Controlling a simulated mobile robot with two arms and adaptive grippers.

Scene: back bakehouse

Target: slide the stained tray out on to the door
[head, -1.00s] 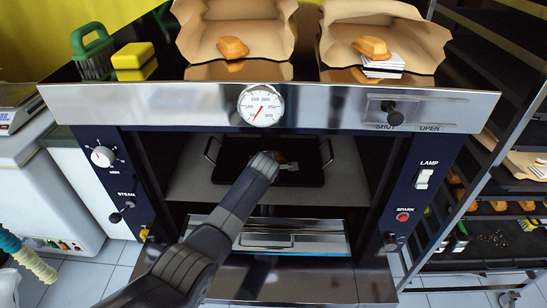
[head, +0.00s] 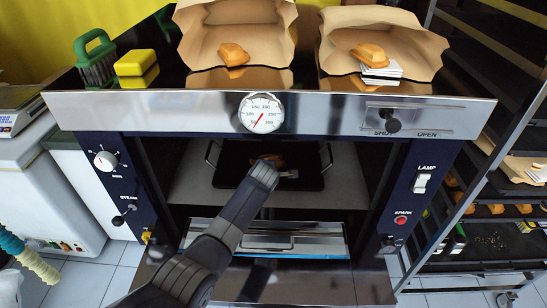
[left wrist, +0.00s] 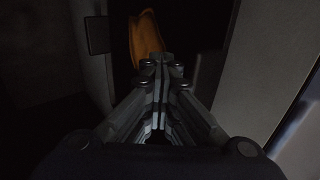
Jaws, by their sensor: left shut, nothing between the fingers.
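A black tray (head: 228,165) with a raised handle at each side sits on the pale floor inside the open oven. An orange loaf-like piece (head: 272,159) and a small pale item (head: 290,173) are on it; I cannot make out a stain. My left gripper (head: 264,165) reaches in over the tray, shut and empty, just in front of the orange piece. In the left wrist view the closed fingers (left wrist: 160,68) point at the orange piece (left wrist: 147,35); whether they touch is unclear. The dark oven door (head: 300,284) lies lowered at the front. My right gripper is out of view.
On top are two paper bags (head: 258,42) with loaves, a yellow sponge (head: 136,60) and a green-handled brush (head: 95,62). A rack (head: 463,120) stands at right.

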